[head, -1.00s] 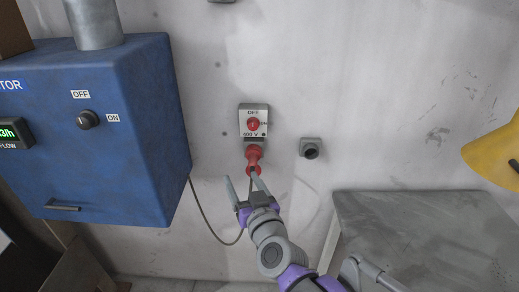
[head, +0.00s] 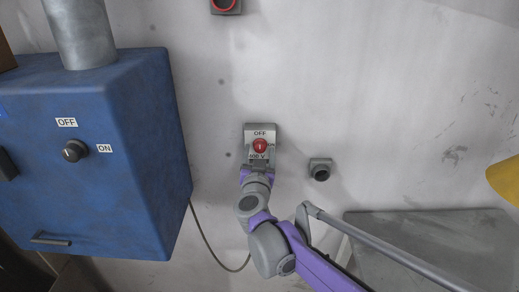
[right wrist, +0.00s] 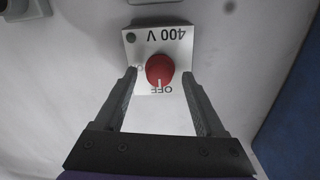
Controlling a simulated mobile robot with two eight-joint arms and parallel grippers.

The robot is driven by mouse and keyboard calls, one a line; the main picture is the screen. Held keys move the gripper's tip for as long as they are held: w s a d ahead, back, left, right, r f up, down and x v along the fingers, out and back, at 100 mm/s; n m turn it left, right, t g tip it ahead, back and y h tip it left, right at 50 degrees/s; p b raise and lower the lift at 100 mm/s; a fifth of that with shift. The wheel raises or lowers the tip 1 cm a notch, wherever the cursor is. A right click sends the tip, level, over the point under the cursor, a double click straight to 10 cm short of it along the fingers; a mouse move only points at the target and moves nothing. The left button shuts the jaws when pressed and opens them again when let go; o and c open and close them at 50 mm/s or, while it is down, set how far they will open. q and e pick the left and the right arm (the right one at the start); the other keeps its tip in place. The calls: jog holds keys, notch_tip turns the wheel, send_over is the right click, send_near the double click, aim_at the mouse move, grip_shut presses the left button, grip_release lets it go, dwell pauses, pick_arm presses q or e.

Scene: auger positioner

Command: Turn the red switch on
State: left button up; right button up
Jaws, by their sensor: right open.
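The red switch (head: 260,146) is a round knob on a small grey wall box (head: 261,132) marked OFF and 400 V. In the right wrist view the red switch (right wrist: 160,69) appears upside down, and its white mark points at the OFF label. My right gripper (right wrist: 159,73) is open, with one finger on each side of the knob in the picture. I see gaps on both sides; I cannot tell how deep the fingers reach. In the head view my right gripper (head: 258,164) is just below the knob, its fingers hard to make out. My left gripper is not in view.
A blue cabinet (head: 110,190) with a black OFF/ON knob (head: 74,151) stands to the left. A grey wall socket (head: 320,169) is right of the switch. A cable (head: 205,235) hangs below. A grey panel (head: 440,235) is at lower right.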

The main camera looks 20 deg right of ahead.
jog(key=shift+w+d, duration=0.2)
jog(key=shift+w, duration=0.35)
grip_shut()
